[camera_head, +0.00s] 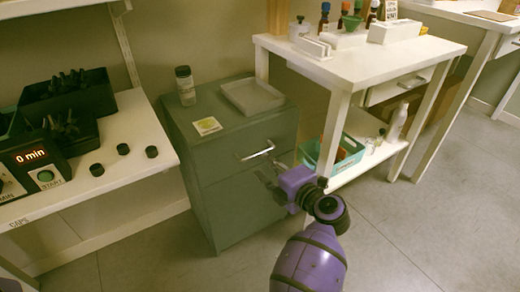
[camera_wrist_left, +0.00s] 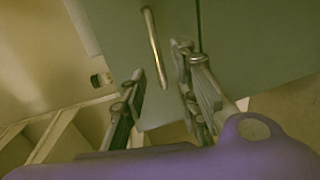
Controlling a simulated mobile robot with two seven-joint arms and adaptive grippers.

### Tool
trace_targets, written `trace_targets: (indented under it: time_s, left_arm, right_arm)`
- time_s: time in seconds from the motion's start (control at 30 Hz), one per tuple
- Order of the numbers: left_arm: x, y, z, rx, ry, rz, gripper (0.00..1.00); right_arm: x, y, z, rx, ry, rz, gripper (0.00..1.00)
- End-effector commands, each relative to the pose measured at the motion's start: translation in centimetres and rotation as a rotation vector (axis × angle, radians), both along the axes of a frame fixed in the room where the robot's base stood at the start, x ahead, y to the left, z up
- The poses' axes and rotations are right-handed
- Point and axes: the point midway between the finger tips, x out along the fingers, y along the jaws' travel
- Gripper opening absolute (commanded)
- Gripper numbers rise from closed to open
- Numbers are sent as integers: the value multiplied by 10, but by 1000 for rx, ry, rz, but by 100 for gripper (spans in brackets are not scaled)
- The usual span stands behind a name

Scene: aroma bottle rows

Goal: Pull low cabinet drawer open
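The low grey-green cabinet (camera_head: 190,125) stands between two white tables. Its top drawer (camera_head: 225,158) looks shut, with its front flush with the cabinet. The drawer has a metal bar handle (camera_head: 257,149). My left gripper (camera_head: 268,174) is in front of the cabinet, just below and right of the handle in the head view. In the left wrist view the handle (camera_wrist_left: 154,45) lies ahead, with its near end between the two spread fingers of the left gripper (camera_wrist_left: 156,75). The gripper is open and holds nothing; I cannot tell whether it touches the handle. My right gripper is not in view.
A white table with bottles (camera_head: 375,60) and a teal basket (camera_head: 345,160) stands close at right. The grey floor (camera_head: 420,230) in front is clear.

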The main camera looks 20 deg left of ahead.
Motion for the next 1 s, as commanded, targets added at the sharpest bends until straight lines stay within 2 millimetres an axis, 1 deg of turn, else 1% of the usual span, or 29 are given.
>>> trace_targets:
  time_s: [0.2,0.4,0.57,0.8,0.83,1.0]
  left_arm:
    - [20,28,-8,5,-3,2,28]
    - [38,49,-13,5,-4,0,28]
    - [44,56,-14,3,-4,-1,28]
    - [44,57,-13,3,-4,-1,28]
    - [44,57,-13,4,-5,-1,27]
    - [44,57,-13,4,-5,-1,4]
  right_arm:
    - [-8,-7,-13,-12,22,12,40]
    - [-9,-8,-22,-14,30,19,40]
    - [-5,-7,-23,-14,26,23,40]
    - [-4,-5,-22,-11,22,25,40]
    - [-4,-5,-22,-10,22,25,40]
    - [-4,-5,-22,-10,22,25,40]
